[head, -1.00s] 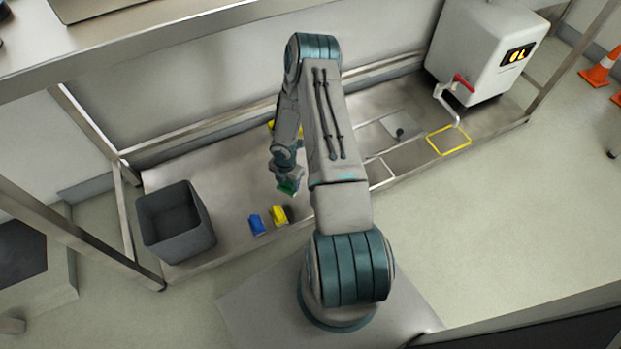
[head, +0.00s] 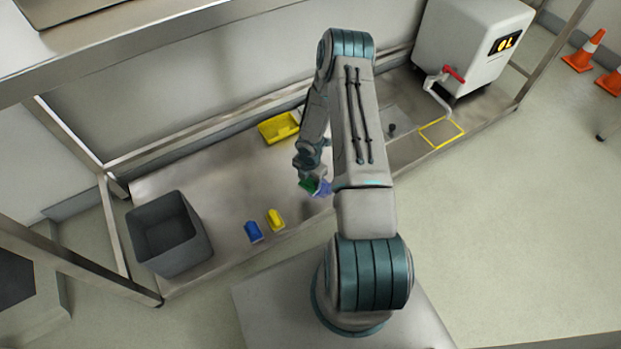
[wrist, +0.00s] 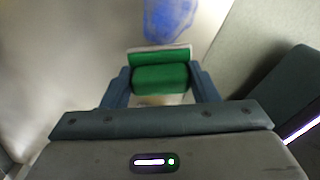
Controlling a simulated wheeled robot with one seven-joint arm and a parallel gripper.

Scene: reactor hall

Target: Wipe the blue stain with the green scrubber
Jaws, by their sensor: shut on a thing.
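My gripper (wrist: 160,92) is shut on the green scrubber (wrist: 160,76), which sits between its two fingers in the wrist view. In the head view the green scrubber (head: 308,185) shows small under my wrist, low over the metal bench. The blue stain (wrist: 170,18) lies on the bench surface just beyond the scrubber in the wrist view. In the head view the stain (head: 323,188) shows right beside the scrubber, partly hidden by my arm. I cannot tell whether the scrubber touches the bench.
A blue scrubber (head: 254,232) and a yellow scrubber (head: 275,220) lie near the bench's front edge. A grey bin (head: 190,245) stands at left. A yellow tray (head: 272,131) is behind my arm. A white machine (head: 470,45) with a red-handled tap stands at right.

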